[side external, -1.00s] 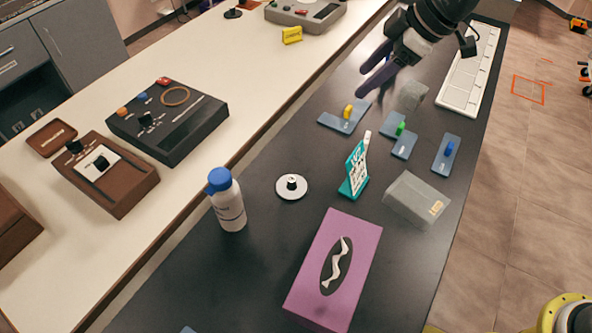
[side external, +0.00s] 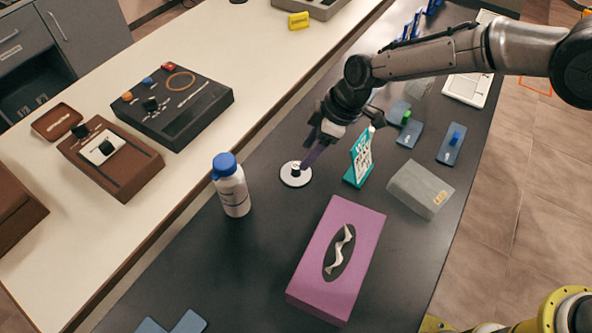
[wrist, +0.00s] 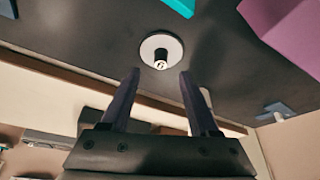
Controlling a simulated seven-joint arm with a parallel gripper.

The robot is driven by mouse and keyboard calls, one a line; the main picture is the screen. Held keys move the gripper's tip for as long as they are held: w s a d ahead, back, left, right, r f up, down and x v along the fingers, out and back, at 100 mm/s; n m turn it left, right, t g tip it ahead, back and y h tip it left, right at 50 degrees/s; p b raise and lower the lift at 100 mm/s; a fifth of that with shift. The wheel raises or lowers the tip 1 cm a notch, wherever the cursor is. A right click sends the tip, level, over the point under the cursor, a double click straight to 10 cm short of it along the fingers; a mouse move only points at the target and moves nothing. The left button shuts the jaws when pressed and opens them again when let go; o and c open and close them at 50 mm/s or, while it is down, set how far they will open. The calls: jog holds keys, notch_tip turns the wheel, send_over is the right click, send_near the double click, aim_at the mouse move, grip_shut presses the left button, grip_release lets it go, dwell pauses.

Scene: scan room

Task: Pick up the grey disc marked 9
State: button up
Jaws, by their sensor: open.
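A pale grey-white disc (side external: 289,181) with a short black knob lies flat on the dark bench, left of the teal stand. In the wrist view the disc (wrist: 147,47) sits just beyond my fingertips, and its knob top carries a small dark mark, too small to read surely. Whether a finger touches the disc cannot be told.
A teal stand (side external: 360,160) is close on the right of the disc. A white bottle with a blue cap (side external: 233,192) stands to the left, a purple tissue box (side external: 315,275) in front. A grey box (side external: 420,187) and blue plates (side external: 450,144) lie to the right.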

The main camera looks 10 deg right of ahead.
aim_at(296, 166)
jog(key=shift+x, duration=2.65)
jog(key=shift+a, duration=0.15)
grip_shut()
